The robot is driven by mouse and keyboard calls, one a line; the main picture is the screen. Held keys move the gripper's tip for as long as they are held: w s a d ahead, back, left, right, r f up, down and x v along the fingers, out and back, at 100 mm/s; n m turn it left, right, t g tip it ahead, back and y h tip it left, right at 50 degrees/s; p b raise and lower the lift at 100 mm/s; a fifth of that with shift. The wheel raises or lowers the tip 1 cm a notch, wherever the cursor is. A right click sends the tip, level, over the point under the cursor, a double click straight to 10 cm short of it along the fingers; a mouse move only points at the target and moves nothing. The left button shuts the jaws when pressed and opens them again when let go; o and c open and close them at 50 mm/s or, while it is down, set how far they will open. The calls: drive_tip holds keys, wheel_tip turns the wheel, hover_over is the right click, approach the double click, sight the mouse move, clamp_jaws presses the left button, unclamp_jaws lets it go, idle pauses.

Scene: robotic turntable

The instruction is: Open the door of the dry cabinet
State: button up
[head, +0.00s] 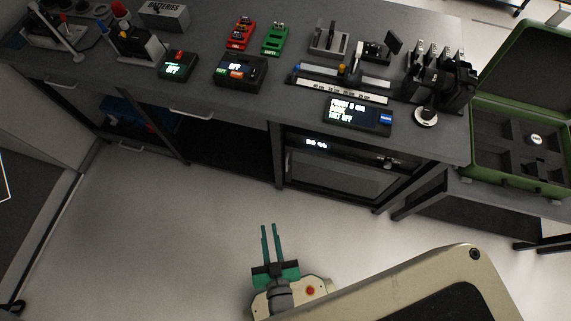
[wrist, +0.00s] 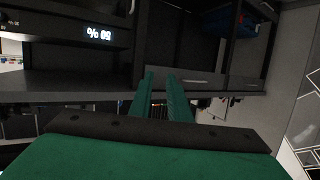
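The dry cabinet (head: 335,180) stands under the bench, right of centre in the head view. It has a dark front door, which looks closed, and a lit display (head: 316,143) above it. A small knob-like part (head: 387,162) shows at the upper right of its front. In the wrist view, which appears upside down, part of the cabinet (wrist: 60,40) with its lit display is at the upper left. My gripper (head: 270,226) is over the floor in front of the bench, left of and apart from the cabinet. Its two green fingers (wrist: 161,76) are separated by a narrow empty gap.
The bench top (head: 205,105) carries several devices, including a display box (head: 357,115) above the cabinet. An open shelf space (head: 230,150) is left of the cabinet. A green open case (head: 520,140) stands on a lower table at right. The floor (head: 170,220) in front is clear.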

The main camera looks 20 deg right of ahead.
drive_tip(key=w+d+f+m+h, duration=0.1)
drive_tip(key=w+d+f, duration=0.4)
drive_tip(key=w+f, duration=0.3)
drive_tip(key=w+d+f+g+h, duration=0.1)
drive_tip(key=w+d+f, duration=0.4)
drive_tip(key=w+f, duration=0.4)
drive_tip(key=w+d+f+m+g, duration=0.1)
drive_tip(key=w+d+f, duration=0.5)
drive_tip(key=w, duration=0.6)
drive_tip(key=shift+w+f+m+h, duration=0.3)
drive_tip(key=shift+w+f+h, duration=0.1)
drive_tip(key=shift+f, duration=0.75)
clamp_jaws()
